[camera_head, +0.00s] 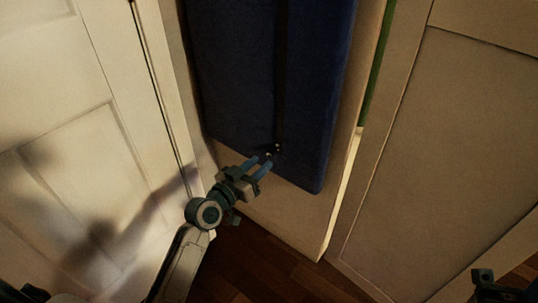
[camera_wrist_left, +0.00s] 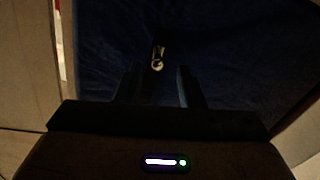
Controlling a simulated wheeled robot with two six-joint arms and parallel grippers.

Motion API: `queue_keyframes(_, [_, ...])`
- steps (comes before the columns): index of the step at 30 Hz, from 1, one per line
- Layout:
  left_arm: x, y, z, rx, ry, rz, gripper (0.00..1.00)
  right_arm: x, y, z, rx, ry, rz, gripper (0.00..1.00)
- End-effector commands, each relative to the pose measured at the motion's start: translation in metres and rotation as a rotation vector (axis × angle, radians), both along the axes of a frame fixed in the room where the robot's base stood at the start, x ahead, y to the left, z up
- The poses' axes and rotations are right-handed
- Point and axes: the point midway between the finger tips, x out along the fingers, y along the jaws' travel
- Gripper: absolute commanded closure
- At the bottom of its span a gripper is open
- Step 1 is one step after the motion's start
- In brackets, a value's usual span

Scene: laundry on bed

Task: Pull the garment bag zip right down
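The dark blue garment bag (camera_head: 315,90) hangs upright in front of a pale panel; it also fills the upper part of the left wrist view (camera_wrist_left: 220,50). A dark zip line (camera_head: 281,70) runs down its middle. A small shiny zip pull (camera_head: 277,148) is near the bag's lower end; in the left wrist view the pull (camera_wrist_left: 157,58) lies just beyond the fingertips, between their lines. My left gripper (camera_head: 266,161) is open, its blue fingers apart just below the pull. My right gripper (camera_head: 483,276) is partly in view at the lower right corner, away from the bag.
A white panelled door (camera_head: 60,120) stands close on the left, with my arm's shadow on it. Another panelled door (camera_head: 450,140) stands on the right. The wooden floor (camera_head: 262,265) shows below the bag.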

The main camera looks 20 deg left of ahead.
Motion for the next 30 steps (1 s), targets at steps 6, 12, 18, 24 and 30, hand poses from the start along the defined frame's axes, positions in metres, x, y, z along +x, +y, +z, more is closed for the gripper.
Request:
queue_keyframes(6, [-0.030,0.011,0.000,0.002,0.001,-0.001,0.65,0.000,0.000,-0.003,-0.003,0.023,0.001,1.00])
queue_keyframes(12, [-0.037,0.014,0.000,-0.002,0.001,-0.001,0.65,0.000,0.000,-0.003,-0.003,0.024,0.001,1.00])
queue_keyframes(18, [-0.037,0.014,0.000,-0.002,0.001,-0.001,0.65,0.000,0.000,-0.002,-0.004,0.020,0.001,1.00])
queue_keyframes(24, [-0.037,0.013,0.000,-0.001,0.000,-0.001,0.65,0.000,0.000,-0.002,-0.004,0.019,0.001,1.00])
queue_keyframes(30, [-0.044,0.022,0.023,-0.004,-0.097,0.073,0.65,-0.013,0.000,0.002,-0.006,0.003,0.002,1.00])
